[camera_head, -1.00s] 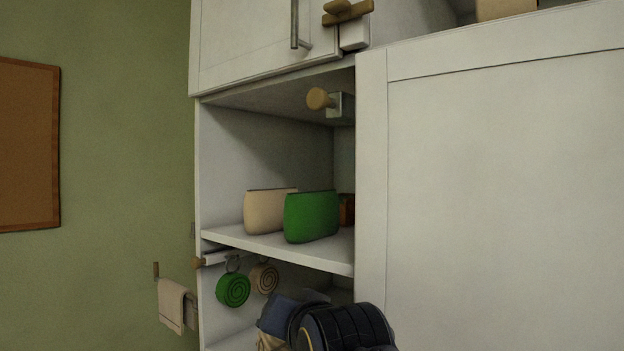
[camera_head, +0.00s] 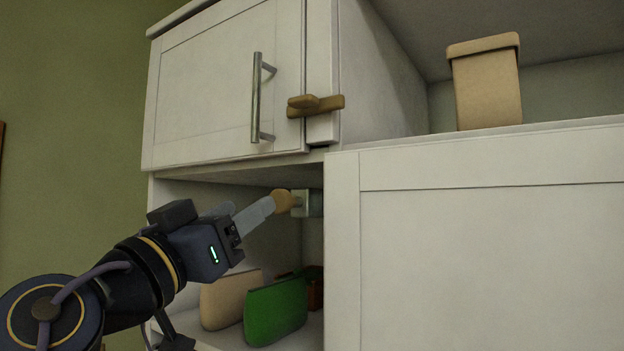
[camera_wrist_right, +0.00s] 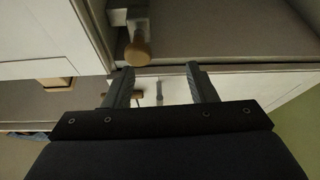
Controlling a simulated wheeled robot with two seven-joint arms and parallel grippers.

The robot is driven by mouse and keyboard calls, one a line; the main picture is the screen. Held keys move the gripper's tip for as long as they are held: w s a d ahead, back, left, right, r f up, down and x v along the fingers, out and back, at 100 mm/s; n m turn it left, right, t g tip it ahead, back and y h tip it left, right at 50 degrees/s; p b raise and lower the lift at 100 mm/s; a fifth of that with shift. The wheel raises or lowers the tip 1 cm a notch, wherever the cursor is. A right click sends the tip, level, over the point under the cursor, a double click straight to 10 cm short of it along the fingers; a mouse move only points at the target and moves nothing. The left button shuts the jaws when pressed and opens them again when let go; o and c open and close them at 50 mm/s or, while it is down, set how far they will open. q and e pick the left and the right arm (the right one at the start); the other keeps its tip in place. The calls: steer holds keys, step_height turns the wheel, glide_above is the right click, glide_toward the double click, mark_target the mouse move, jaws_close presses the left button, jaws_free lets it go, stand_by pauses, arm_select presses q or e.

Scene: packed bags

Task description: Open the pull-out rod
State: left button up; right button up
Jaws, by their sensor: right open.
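A round wooden knob (camera_head: 287,199) on a pale metal block (camera_head: 303,203) shows beneath the upper cabinet, at the top of the open compartment. It looks like the rod's end; no drawn-out length of rod is visible. My right gripper (camera_head: 270,205) reaches up to the knob, its fingertips overlapping or just before it. In the right wrist view the fingers (camera_wrist_right: 160,72) are apart with nothing between them. There the knob (camera_wrist_right: 138,48) is just beyond the fingertips, nearer the left finger. I cannot tell whether they touch. My left gripper is not in view.
The cabinet door (camera_head: 215,85) above is shut, with a metal handle (camera_head: 257,97) and wooden latch (camera_head: 315,106). Below are a green bag (camera_head: 275,312) and beige bag (camera_head: 228,300). A white panel (camera_head: 490,260) bounds the right. A beige bin (camera_head: 487,85) stands on top.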

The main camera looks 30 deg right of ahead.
mark_target(277, 201)
steer(key=s, duration=0.1)
steer(key=s+d+m, duration=0.1)
steer(key=shift+s+d+g, duration=0.15)
steer(key=shift+s+g, duration=0.25)
steer(key=shift+s+d+r+m, duration=0.2)
steer(key=shift+d+m, duration=0.05)
steer(key=shift+m, duration=0.05)
steer(key=p+x, duration=0.1)
steer(key=x, duration=0.1)
steer(key=w+p+x, duration=0.1)
steer(key=x, duration=0.2)
steer(key=shift+d+p, duration=0.1)
steer(key=shift+p, duration=0.25)
steer(key=shift+w+d+r, duration=0.1)
steer(key=shift+d+r, duration=0.05)
steer(key=shift+d, duration=0.15)
steer(key=shift+w+d, duration=0.25)
steer(key=shift+w, duration=0.1)
steer(key=shift+s, duration=0.15)
steer(key=shift+c, duration=0.6)
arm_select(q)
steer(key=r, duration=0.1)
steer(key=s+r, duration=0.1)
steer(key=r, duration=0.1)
arm_select(e)
jaws_close()
